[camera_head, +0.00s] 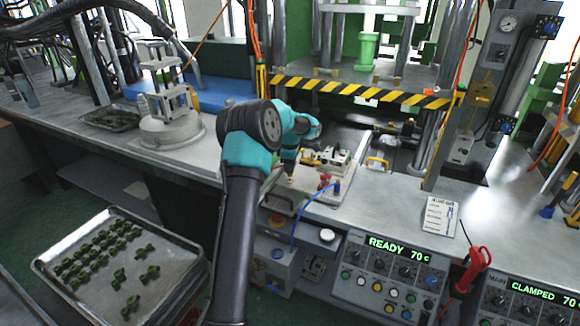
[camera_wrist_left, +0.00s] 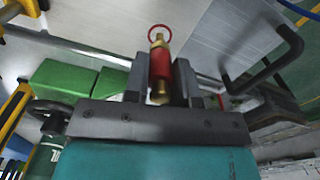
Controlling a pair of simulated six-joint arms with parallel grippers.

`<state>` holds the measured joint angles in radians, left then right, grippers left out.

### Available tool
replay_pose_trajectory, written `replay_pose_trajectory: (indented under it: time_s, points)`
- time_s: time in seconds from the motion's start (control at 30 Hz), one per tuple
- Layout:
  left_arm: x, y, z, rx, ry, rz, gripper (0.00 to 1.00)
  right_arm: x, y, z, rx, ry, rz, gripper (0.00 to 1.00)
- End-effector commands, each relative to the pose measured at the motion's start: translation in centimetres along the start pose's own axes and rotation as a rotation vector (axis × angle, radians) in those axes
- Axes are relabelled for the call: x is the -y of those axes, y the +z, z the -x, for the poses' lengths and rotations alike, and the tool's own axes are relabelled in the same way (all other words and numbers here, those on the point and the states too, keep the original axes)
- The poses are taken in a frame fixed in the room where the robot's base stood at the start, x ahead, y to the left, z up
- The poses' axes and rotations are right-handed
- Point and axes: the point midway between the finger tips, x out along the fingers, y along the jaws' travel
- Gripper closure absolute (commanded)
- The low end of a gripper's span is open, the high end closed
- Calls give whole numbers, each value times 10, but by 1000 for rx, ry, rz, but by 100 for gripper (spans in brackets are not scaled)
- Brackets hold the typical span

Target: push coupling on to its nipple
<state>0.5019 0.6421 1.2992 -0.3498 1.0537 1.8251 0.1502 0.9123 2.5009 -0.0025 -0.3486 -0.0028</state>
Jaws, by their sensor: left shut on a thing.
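My left gripper (camera_head: 290,178) points down over the bench in front of the press, mostly hidden by my own teal wrist. In the left wrist view its two dark fingers (camera_wrist_left: 160,82) are shut on a coupling (camera_wrist_left: 160,66) with a red sleeve and brass ends. A thin red ring (camera_wrist_left: 160,33) shows around its far end. In the head view a red fitting (camera_head: 325,182) and a blue hose (camera_head: 312,206) are just right of the gripper. I cannot make out the nipple clearly. My right gripper is out of view.
A pale mould block (camera_head: 333,158) sits right behind the gripper, below a striped yellow-black bar (camera_head: 360,91). A control panel (camera_head: 385,280) reads READY. A tray (camera_head: 185,262) of green wax pieces is lower left.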

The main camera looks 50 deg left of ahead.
Motion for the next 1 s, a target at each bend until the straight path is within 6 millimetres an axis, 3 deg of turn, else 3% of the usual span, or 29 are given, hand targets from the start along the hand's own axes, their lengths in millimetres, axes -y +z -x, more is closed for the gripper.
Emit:
replay_pose_trajectory:
  time_s: [1.0]
  points:
    - [0, 0, -15, 0, 0, 0, 100, 0, 0, 0, 0, 0, 0, 57]
